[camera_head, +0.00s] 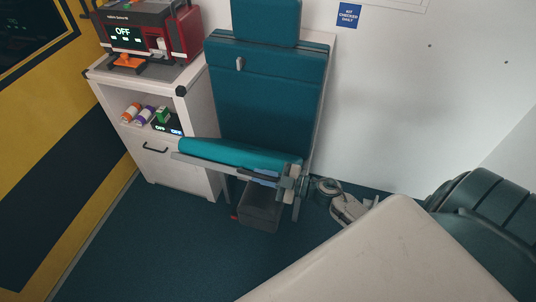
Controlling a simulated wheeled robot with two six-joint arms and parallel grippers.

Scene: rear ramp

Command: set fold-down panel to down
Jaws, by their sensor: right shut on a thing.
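The fold-down panel (225,152) is a teal padded seat with a pale frame, in front of the tall teal backrest (262,98). It stands out from the backrest and lies close to level, slightly tilted in the picture. My right gripper (284,182) is at the right end of the panel's front edge and is shut on it. Its jaws hide that corner. My right arm reaches in from the lower right, low beside the panel. My left gripper is not in view.
A white cabinet (178,178) with shelf items and a red device (150,32) stands close left of the seat. A dark grey bin (261,207) sits on the floor below the panel. Teal floor (160,240) is open at front left. A yellow and black door (50,150) bounds the left.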

